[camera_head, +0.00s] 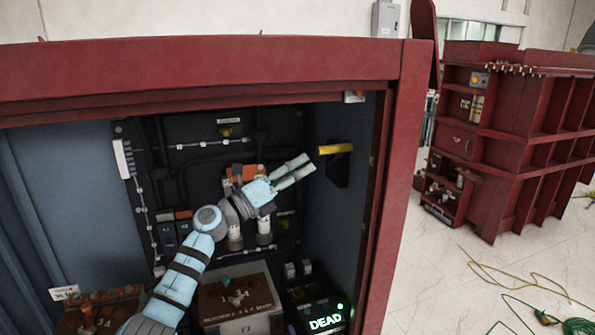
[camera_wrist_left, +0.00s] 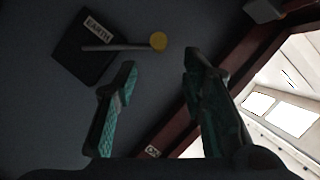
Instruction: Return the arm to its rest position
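My left arm reaches up from the bottom into the open red cabinet. Its gripper (camera_head: 306,165) is inside, near the right inner wall, just left of and below a yellow-ended handle (camera_head: 335,148) on a black plate. In the left wrist view the gripper (camera_wrist_left: 160,72) has its two fingers apart with nothing between them. That view shows the handle's yellow knob (camera_wrist_left: 158,41) and grey rod ahead of the fingers, on a black plate marked EARTH (camera_wrist_left: 84,62). The fingers look clear of the handle. My right gripper is not in view.
The cabinet's red frame (camera_head: 408,165) borders the opening on the right and top. Inside, below the arm, are a brown-topped box (camera_head: 235,296) and a black unit reading DEAD (camera_head: 325,322). Another red cabinet (camera_head: 510,150) and cables (camera_head: 530,283) lie right, with open floor between.

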